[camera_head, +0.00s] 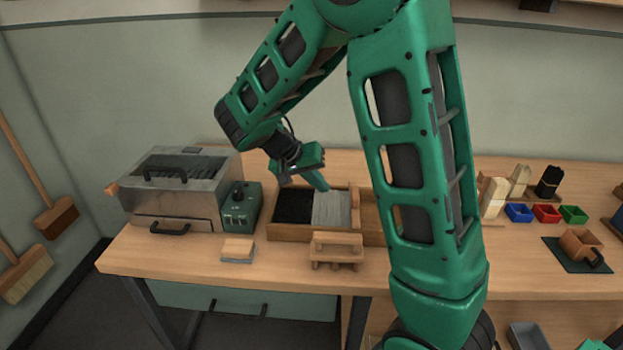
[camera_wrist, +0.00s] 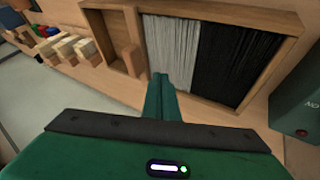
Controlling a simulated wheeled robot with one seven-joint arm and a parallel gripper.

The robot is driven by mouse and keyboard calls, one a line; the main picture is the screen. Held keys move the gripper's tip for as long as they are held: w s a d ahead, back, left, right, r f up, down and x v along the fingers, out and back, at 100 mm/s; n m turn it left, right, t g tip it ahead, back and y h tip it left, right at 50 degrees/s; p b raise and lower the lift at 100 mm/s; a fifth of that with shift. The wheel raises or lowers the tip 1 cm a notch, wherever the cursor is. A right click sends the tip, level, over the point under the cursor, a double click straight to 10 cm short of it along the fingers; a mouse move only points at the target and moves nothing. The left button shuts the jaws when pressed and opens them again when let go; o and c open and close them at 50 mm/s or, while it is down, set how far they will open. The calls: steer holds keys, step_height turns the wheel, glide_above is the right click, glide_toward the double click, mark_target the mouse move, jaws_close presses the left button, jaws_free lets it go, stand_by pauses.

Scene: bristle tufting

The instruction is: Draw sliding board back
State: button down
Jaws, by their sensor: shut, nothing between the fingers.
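The wooden bristle box (camera_head: 300,234) stands on the bench and holds black bristles (camera_head: 293,206) beside grey bristles (camera_head: 331,209). It also shows in the wrist view (camera_wrist: 215,112). The sliding board (camera_wrist: 131,42) is a wooden divider across the box, against the grey bristles' outer side; an empty bay lies beyond it. My gripper (camera_head: 325,187) is shut and empty, pointing down at the grey bristles near the board. In the wrist view its fingertips (camera_wrist: 160,78) appear beside the board's near end; contact cannot be told.
A metal machine (camera_head: 180,190) and a green control box (camera_head: 239,207) stand left of the bristle box. A small wooden stand (camera_head: 337,250) and a stacked block (camera_head: 238,249) lie in front. Brush blocks (camera_head: 493,197) and coloured bins (camera_head: 546,213) are at the right.

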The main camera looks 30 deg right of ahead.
mark_target(354, 206)
steer(key=s+d+f, duration=0.2)
steer(key=d+f, duration=0.1)
steer(key=d, duration=0.2)
steer(key=shift+d, duration=0.3)
steer(key=shift+s+d, duration=0.1)
